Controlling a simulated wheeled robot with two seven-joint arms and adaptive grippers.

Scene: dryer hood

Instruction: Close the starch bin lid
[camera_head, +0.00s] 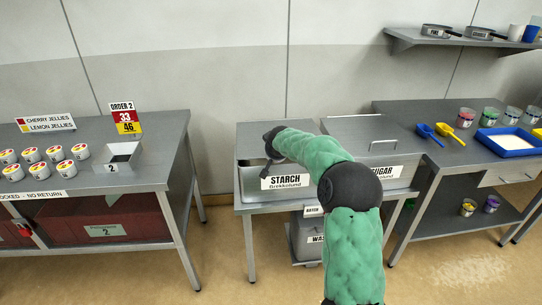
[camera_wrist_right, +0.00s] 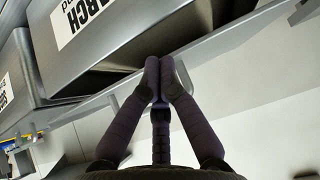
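The steel starch bin (camera_head: 250,188) stands on a stand at the centre, with a white STARCH label (camera_head: 287,182) on its front. Its pale metal top (camera_head: 248,139) is partly hidden by my right wrist, so I cannot tell how far the lid is open. My right gripper (camera_head: 269,160) is over the left front of the bin, pointing down. In the right wrist view, the right gripper's fingers (camera_wrist_right: 161,65) meet at their tips beside a metal edge (camera_wrist_right: 215,45), with no object clearly between them. The bin's label (camera_wrist_right: 82,17) shows there too. My left gripper is out of view.
The sugar bin (camera_head: 350,128), with a lid handle (camera_head: 383,143), stands right beside the starch bin. A waste bin (camera_head: 306,240) is below. A left table (camera_head: 150,170) holds jelly cups, and a right table (camera_head: 440,165) holds scoops and a blue tray (camera_head: 510,142).

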